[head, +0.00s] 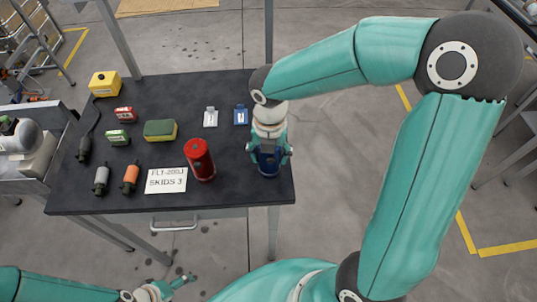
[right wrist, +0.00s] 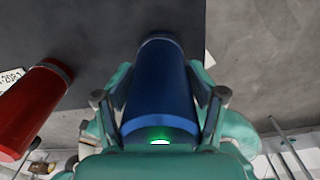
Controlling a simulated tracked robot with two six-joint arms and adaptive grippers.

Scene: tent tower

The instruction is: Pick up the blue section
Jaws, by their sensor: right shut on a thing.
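The blue section (right wrist: 158,88) is a dark blue cylinder, seen between the fingers of my right gripper in the right wrist view. In the head view the blue section (head: 268,168) shows below my right gripper (head: 268,155), near the right edge of the dark table. My right gripper is shut on it; I cannot tell whether its base touches the table. A green light glows at its near end in the wrist view. My left gripper (head: 168,287) is low at the bottom left of the head view, away from the table; its fingers look apart and empty.
A red cylinder (head: 200,160) stands left of the blue section. A paper sign (head: 166,181), orange (head: 131,178) and grey (head: 101,181) canisters, a sponge (head: 160,131), a yellow box (head: 105,84) and two small cards lie on the dark table (head: 225,180). The table's right edge is close to my right gripper.

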